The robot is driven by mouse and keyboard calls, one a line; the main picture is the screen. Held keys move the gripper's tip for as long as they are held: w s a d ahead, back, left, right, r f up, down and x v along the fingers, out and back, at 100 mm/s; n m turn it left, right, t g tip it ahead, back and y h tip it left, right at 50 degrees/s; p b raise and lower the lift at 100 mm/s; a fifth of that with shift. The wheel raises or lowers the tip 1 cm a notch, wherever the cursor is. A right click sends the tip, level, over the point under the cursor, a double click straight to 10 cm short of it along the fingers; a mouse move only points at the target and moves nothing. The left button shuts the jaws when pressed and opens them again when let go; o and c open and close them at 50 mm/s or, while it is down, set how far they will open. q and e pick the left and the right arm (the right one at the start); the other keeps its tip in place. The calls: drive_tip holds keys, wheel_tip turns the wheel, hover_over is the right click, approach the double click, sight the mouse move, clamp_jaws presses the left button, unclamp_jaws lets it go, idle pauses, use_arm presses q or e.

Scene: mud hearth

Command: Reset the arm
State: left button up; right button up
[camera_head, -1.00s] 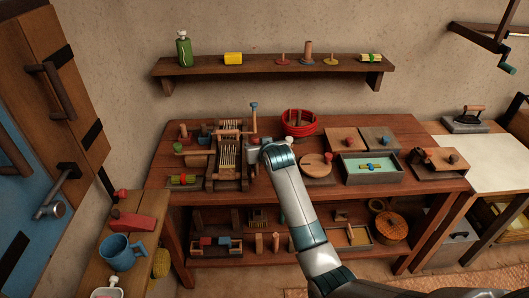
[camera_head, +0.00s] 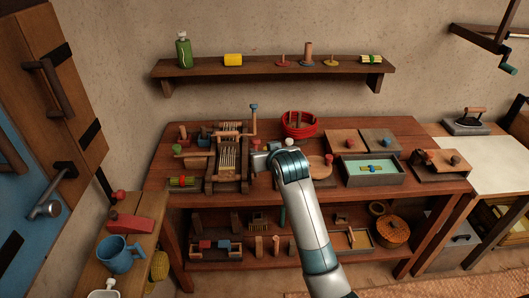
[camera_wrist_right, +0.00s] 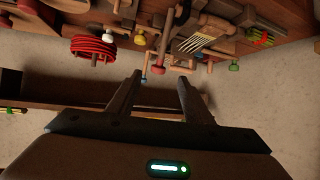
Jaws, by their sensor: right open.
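My right arm reaches up from the bottom of the head view, its wrist bent over the front middle of the workbench (camera_head: 400,127). The right gripper (camera_head: 262,161) points left, just right of the small wooden loom-like frame (camera_head: 228,160); I cannot tell from the head view whether it touches the frame. In the right wrist view the two dark fingers (camera_wrist_right: 155,85) are spread apart with nothing between them. A blue-topped peg (camera_wrist_right: 144,80) shows beyond the gap. My left gripper is in neither view.
A red coil (camera_head: 299,124) stands behind my wrist. A round wooden board (camera_head: 320,166) and a tray with a green inside (camera_head: 371,167) lie to the right. A wall shelf (camera_head: 275,67) holds small items. A blue mug (camera_head: 118,252) stands on the left side table.

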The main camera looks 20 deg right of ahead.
drive_tip(key=s+f+n+g, duration=0.1)
drive_tip(key=s+f+g, duration=0.1)
drive_tip(key=s+f, duration=0.7)
drive_tip(key=s+f+g, duration=0.2)
drive_tip(key=s+f, duration=0.3)
drive_tip(key=s, duration=0.8)
drive_tip(key=s+f+n+g, duration=0.1)
drive_tip(key=s+f+g, duration=0.1)
drive_tip(key=s+f, duration=0.65)
drive_tip(key=s+a+g, duration=0.1)
drive_tip(key=s+g, duration=0.2)
drive_tip(key=s, duration=1.5)
wheel_tip(320, 180, down, 28)
drive_tip(key=n, duration=0.1)
drive_tip(key=s+d+f+g+b, duration=0.1)
drive_tip(key=s+d+f+g, duration=0.1)
drive_tip(key=s+f, duration=1.6)
drive_tip(key=shift+s+d+f+y, duration=0.3)
drive_tip(key=shift+s+d+f, duration=0.1)
drive_tip(key=shift+s, duration=0.15)
